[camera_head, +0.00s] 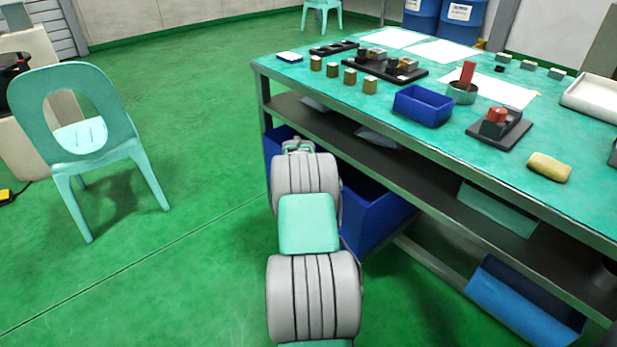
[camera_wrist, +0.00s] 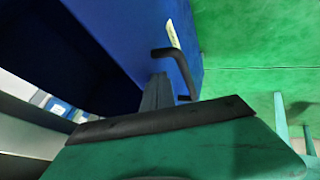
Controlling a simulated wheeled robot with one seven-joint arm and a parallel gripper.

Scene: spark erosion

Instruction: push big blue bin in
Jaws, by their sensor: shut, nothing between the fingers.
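The big blue bin (camera_head: 378,217) sits on the floor under the workbench's lower shelf, at the bench's left end. Part of it sticks out past the bench's front edge, and my arm covers its middle in the head view. In the wrist view its blue wall (camera_wrist: 112,28) carries a dark bent handle (camera_wrist: 181,72) and a pale label (camera_wrist: 172,34). My gripper (camera_head: 298,147) is by the bin's left side in the head view. In the wrist view my gripper (camera_wrist: 158,88) is shut and empty, with its grey fingers close to the handle; I cannot tell whether they touch.
The green-topped workbench (camera_head: 330,95) holds a small blue bin (camera_head: 423,105), blocks and fixtures. Another blue bin (camera_head: 515,312) lies under its right part. A pale green chair (camera_head: 85,140) stands at the left. Green floor between chair and bench is clear.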

